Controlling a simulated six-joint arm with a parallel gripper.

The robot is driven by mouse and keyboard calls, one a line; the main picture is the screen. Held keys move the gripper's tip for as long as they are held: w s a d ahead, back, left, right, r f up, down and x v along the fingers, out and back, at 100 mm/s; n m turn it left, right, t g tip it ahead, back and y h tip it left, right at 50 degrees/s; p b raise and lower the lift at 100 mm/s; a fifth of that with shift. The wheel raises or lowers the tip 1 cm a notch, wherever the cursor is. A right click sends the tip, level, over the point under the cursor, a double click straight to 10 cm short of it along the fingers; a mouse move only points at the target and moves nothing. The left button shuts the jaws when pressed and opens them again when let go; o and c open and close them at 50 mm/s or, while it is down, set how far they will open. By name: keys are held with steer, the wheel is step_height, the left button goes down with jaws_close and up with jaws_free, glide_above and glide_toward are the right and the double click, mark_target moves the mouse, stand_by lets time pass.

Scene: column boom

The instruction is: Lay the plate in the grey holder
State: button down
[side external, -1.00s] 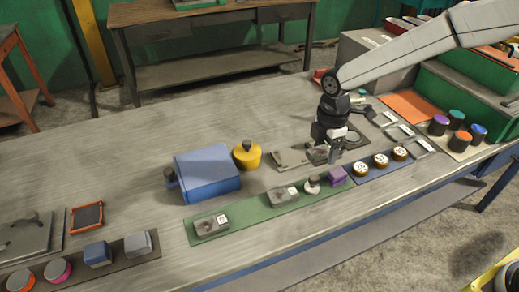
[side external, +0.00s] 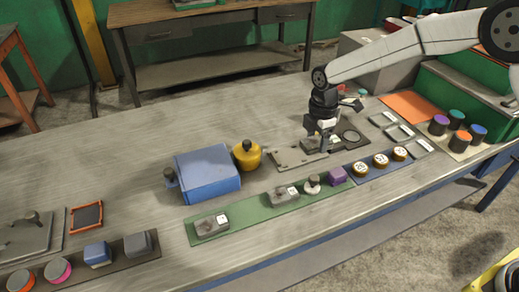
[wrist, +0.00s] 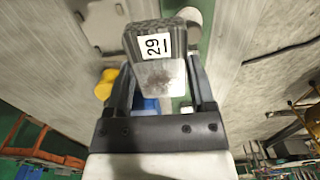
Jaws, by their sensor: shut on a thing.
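The plate (wrist: 160,75) is a small grey piece with a worn patch and a white label reading 29. In the wrist view it sits between both fingers of my gripper (wrist: 160,88). In the side view my gripper (side external: 321,142) points down above the right end of the flat grey holder (side external: 290,160). The holder lies on the bench behind the green strip. The gripper partly hides the plate and the holder's right end there. I cannot tell whether the plate touches the holder.
The green strip (side external: 255,212) in front carries labelled grey pieces, a pale knob and a purple block (side external: 337,176). Left of the holder stand a yellow pot (side external: 246,156) and a blue box (side external: 207,174). Round numbered pieces (side external: 380,160) stand on a blue strip at right.

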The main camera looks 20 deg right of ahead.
steer(key=w+f, duration=0.2)
steer(key=w, duration=0.2)
glide_above(291, 156)
steer(key=shift+s+f, duration=0.15)
steer(key=shift+f, duration=2.5)
steer(key=shift+w+a+f, duration=0.1)
steer(key=shift+w+f, duration=0.1)
steer(key=shift+f, duration=1.55)
steer(key=shift+f, duration=0.15)
jaws_free()
steer(key=shift+f, duration=0.1)
